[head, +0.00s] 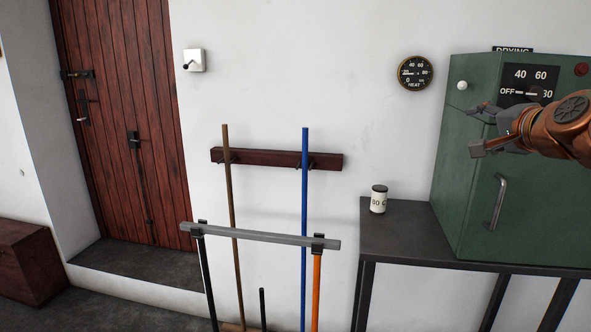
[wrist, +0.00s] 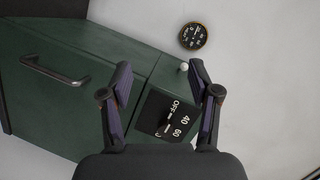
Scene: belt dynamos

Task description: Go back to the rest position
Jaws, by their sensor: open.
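My gripper (head: 478,128) is open and empty at the right of the head view, in front of the upper part of a green drying cabinet (head: 468,160). In the wrist view its two fingers (wrist: 161,80) stand apart on either side of the cabinet's black dial plate (wrist: 158,122), with nothing between them. The dial plate reads OFF, 40, 60 and 80, and its pointer is near OFF. My wrist hides part of the cabinet in the head view.
The cabinet stands on a dark table (head: 395,235) with a small labelled jar (head: 379,199). A round heat gauge (head: 415,72) hangs on the wall. A rack holds several poles (head: 304,200) in front. A wooden door (head: 120,120) and chest (head: 28,262) are at left.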

